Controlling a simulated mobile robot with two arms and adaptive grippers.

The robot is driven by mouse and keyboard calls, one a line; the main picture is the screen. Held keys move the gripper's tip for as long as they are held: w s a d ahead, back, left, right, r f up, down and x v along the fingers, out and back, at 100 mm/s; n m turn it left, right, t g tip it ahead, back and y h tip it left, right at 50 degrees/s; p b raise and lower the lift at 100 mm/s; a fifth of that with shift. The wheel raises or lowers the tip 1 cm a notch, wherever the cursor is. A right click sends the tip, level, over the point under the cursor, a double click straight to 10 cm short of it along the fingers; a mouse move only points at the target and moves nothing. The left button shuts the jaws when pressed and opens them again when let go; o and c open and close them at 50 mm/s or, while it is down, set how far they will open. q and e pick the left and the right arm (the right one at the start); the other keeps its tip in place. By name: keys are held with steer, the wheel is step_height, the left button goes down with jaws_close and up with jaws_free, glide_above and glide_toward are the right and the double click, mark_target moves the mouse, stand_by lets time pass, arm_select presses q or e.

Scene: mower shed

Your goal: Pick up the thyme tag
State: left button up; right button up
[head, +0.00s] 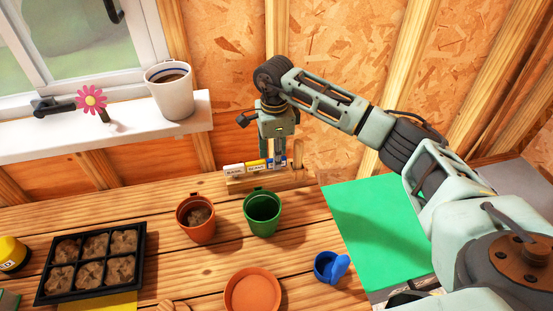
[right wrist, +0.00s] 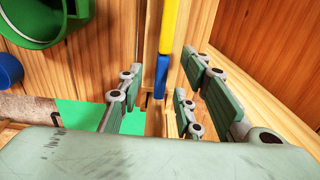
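A wooden rack (head: 240,186) near the back wall holds small plant tags. A white tag (head: 234,169), a yellow tag (head: 256,164) and a blue tag (head: 276,161) show in it; their lettering is too small to read, so I cannot tell which is thyme. My right gripper (head: 272,160) points down over the rack's right part and partly hides the tags there. In the right wrist view my right gripper (right wrist: 164,78) is open, with the blue tag (right wrist: 160,78) between its fingers and the yellow tag (right wrist: 168,28) beyond it. My left gripper is out of view.
A terracotta pot (head: 196,229) and a green pot (head: 262,220) stand in front of the rack. A green mat (head: 376,222) lies to the right. A blue scoop-like thing (head: 328,267), a terracotta saucer (head: 252,291) and a black seed tray (head: 42,297) are nearer. The wall is close behind.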

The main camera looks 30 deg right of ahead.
step_height(320, 180, down, 3)
steer(key=shift+w+d+f, duration=0.1)
jaws_close()
stand_by(0.3)
